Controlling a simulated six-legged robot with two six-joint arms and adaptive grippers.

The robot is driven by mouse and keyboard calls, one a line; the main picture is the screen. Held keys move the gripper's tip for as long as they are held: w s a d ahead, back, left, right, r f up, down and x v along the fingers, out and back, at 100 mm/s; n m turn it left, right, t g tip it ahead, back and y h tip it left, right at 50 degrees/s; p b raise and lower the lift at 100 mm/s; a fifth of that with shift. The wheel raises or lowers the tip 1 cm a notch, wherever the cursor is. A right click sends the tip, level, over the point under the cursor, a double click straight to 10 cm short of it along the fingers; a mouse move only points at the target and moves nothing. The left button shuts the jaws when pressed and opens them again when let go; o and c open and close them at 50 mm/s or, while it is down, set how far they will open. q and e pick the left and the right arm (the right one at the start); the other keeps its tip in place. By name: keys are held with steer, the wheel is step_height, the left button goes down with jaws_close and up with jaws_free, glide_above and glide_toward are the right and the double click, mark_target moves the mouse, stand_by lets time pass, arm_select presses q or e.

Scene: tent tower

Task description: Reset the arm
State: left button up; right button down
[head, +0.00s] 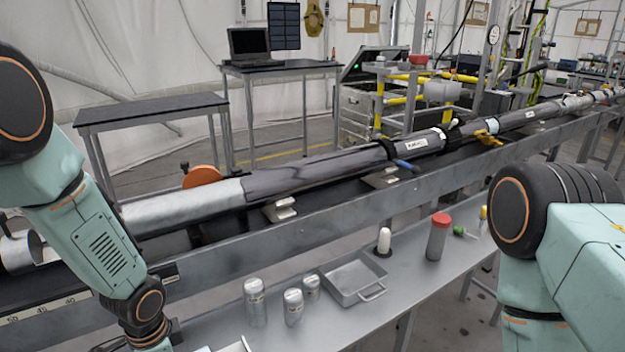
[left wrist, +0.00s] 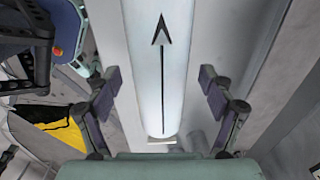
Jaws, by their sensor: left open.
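My left arm (head: 100,240) comes in from the left in the head view and bends down past the front rail. Its gripper is cut off at the bottom edge there. In the left wrist view my left gripper (left wrist: 158,85) is open, its two dark fingers apart. A long whitish surface with a black arrow (left wrist: 162,70) shows between and beyond the fingers. I cannot tell how far off it is, and nothing is visibly gripped. My right arm (head: 560,240) shows at the right of the head view; its gripper is out of view.
A long grey core tube (head: 310,172) lies along a rail. On the metal bench (head: 330,325) stand several silver canisters (head: 293,307), a square metal tray (head: 352,281), a white-topped piece (head: 384,241) and a red-capped bottle (head: 437,238). A laptop table (head: 280,68) stands behind.

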arm_select(q)
steer(key=shift+f, duration=0.3)
steer(key=shift+r, duration=0.15)
steer(key=shift+r, duration=0.1)
step_height(320, 180, up, 12)
steer(key=f, duration=0.1)
step_height(320, 180, down, 12)
steer(key=shift+r, duration=0.15)
step_height(320, 180, up, 10)
steer(key=p, duration=0.6)
steer(key=shift+w+f, duration=0.1)
steer(key=shift+f, duration=0.1)
steer(key=shift+f+g, duration=0.1)
steer(key=shift+g, duration=0.2)
steer(key=shift+f, duration=0.1)
stand_by(0.3)
